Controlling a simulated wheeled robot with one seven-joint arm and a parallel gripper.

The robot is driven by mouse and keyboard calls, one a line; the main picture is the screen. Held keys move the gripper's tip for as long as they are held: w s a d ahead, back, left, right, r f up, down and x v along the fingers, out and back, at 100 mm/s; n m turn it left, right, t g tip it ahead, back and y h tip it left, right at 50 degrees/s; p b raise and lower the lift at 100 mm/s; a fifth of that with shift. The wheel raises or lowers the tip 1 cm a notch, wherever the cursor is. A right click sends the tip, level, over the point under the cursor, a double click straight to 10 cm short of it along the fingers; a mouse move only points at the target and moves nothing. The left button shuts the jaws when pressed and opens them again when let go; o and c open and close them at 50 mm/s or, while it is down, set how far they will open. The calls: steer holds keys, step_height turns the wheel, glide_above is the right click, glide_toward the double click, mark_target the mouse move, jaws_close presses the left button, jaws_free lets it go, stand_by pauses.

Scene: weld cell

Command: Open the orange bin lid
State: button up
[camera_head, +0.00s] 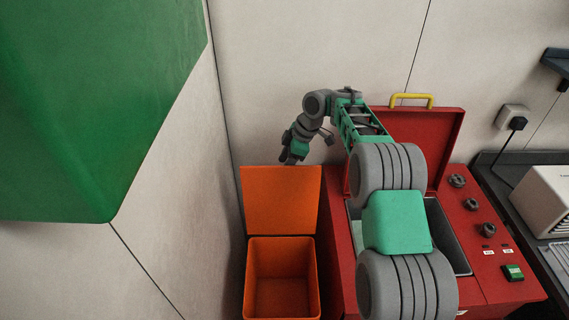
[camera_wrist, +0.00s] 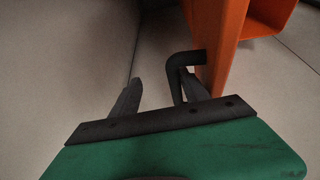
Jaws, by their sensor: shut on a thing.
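The orange bin (camera_head: 282,243) stands at the lower middle of the head view, its inside empty as far as it shows. Its orange lid (camera_head: 281,200) is raised, standing roughly upright at the back of the opening. My gripper (camera_head: 290,160) is just behind the lid's top edge. In the wrist view the lid (camera_wrist: 222,40) is seen edge-on at the upper right. A dark bent handle (camera_wrist: 184,58) sticks out from it, and my gripper (camera_wrist: 160,85) is shut on this handle, which lies against the right finger.
A red cabinet (camera_head: 338,240) with its red cover (camera_head: 448,125) raised stands right of the bin, with knobs on its panel. A large green shape (camera_head: 95,100) fills the upper left. Pale walls (camera_head: 270,60) rise close behind and left of the bin.

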steer(key=shift+w+r, duration=0.15)
steer(key=shift+r, duration=0.25)
steer(key=p+v, duration=0.1)
steer(key=v, duration=0.6)
steer(key=shift+s+d+r, duration=0.1)
steer(key=shift+s+r, duration=0.05)
steer(key=shift+s, duration=0.05)
